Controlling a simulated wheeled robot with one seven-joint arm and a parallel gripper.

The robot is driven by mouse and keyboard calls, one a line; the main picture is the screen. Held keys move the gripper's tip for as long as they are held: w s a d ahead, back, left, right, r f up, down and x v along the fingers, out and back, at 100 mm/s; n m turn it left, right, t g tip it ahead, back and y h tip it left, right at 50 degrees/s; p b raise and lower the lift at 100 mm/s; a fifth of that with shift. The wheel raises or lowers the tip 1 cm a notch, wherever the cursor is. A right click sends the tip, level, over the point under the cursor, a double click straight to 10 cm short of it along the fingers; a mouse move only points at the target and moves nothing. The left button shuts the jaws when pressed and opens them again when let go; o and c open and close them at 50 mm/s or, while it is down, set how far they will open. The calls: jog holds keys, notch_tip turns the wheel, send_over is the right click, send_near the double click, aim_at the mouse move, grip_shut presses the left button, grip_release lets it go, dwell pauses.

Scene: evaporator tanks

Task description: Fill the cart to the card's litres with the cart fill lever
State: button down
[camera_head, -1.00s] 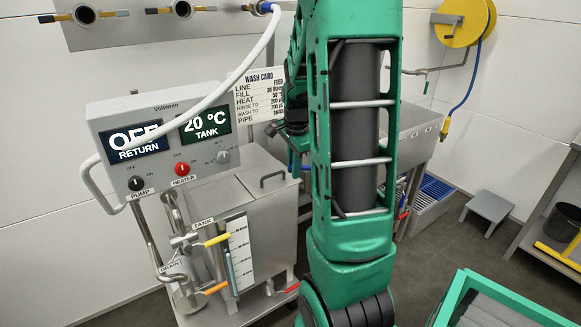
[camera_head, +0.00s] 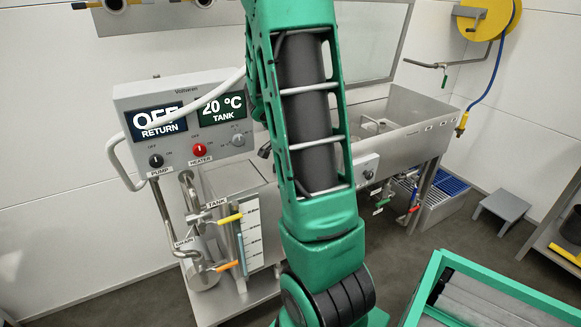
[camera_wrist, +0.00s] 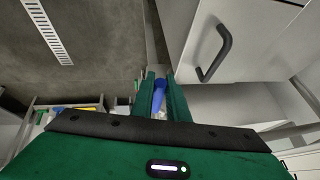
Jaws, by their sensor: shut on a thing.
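In the wrist view, my gripper (camera_wrist: 160,82) has its two green fingers closed around a blue lever grip (camera_wrist: 159,98). I cannot tell from this view what the lever is joined to. In the head view my arm hides the gripper. The steel tank cart (camera_head: 222,181) stands left of the arm, partly behind it. Its white level scale (camera_head: 252,238) has a blue strip (camera_head: 242,253) beside it; its figures are too small to read. The wash card is hidden behind my arm.
The control box (camera_head: 180,125) reads OFF for return and 20 °C for tank. A steel sink (camera_head: 413,122) stands right of the arm.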

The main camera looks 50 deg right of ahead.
jog(key=shift+w, duration=0.35)
jog(key=c, duration=1.7)
grip_release()
jog(key=shift+c, duration=0.2)
jog(key=shift+s, duration=0.1)
jog(key=v, duration=1)
jog(key=shift+a+r, duration=0.2)
jog(key=shift+r, duration=0.1)
jog(key=shift+a, duration=0.1)
jog(key=s+a+n+y, duration=0.3)
jog(key=s+a+n, duration=0.5)
jog(key=a, duration=0.2)
jog(key=s+a+n+y, duration=0.3)
jog(key=s+a+n, duration=0.5)
jog(key=a, duration=0.3)
jog(key=shift+n, duration=0.4)
